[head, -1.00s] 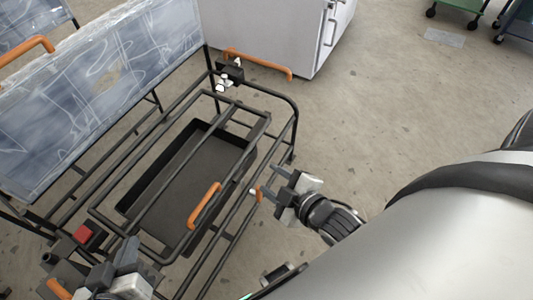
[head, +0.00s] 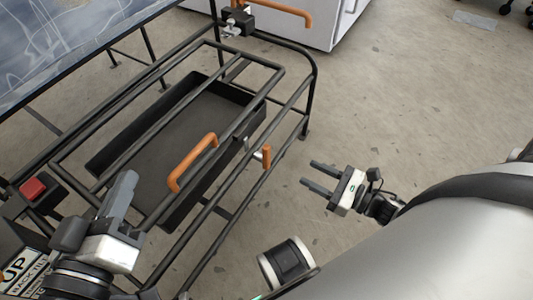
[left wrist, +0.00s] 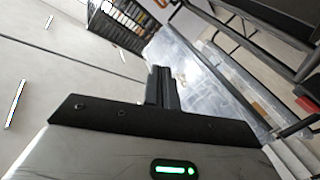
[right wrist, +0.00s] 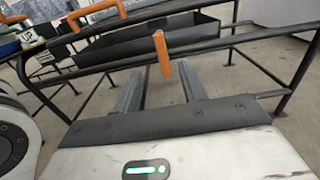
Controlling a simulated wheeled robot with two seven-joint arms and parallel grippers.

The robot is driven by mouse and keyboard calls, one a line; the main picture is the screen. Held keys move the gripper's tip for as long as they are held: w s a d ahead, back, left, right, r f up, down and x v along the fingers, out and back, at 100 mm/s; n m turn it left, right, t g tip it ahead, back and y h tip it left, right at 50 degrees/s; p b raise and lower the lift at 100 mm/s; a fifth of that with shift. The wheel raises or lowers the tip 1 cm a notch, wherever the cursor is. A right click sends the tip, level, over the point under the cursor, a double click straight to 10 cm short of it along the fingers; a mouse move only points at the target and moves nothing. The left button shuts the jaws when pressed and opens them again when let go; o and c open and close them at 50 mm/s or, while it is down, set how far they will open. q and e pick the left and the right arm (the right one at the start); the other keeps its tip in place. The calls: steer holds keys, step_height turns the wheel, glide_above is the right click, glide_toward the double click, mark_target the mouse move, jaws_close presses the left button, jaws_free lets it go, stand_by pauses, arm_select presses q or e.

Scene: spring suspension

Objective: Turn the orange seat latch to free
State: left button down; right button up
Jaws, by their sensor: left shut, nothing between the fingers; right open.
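The orange seat latch (head: 266,157) is a short orange lever on a silver pivot at the near side rail of the black frame (head: 290,107). In the right wrist view the latch (right wrist: 162,56) hangs upright, ahead of and between the fingers. My right gripper (head: 308,173) is open and empty, to the right of the latch and apart from it. Its fingers also show in the right wrist view (right wrist: 160,84). My left gripper (head: 130,176) is shut and empty over the frame's lower left. It also shows in the left wrist view (left wrist: 160,70).
A larger orange handle (head: 192,162) sits on the inner frame above a black tray (head: 120,165). A red button (head: 33,188) is at left. Another orange handle (head: 283,12) is at the back, by a white cabinet (head: 330,25). Floor right of the frame is clear.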

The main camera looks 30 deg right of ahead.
mark_target(269, 153)
steer(key=b+x, duration=0.2)
steer(key=x, duration=1.1)
steer(key=shift+a, duration=0.1)
steer(key=shift+w+a, duration=0.3)
steer(key=shift+w, duration=0.15)
arm_select(q)
steer(key=r, duration=0.1)
steer(key=w+m+t, duration=0.1)
steer(key=r+t, duration=0.1)
steer(key=shift+w+a+r+h, duration=0.25)
steer(key=shift+w+r+h, duration=0.05)
steer(key=shift+r+h, duration=0.1)
arm_select(e)
jaws_close()
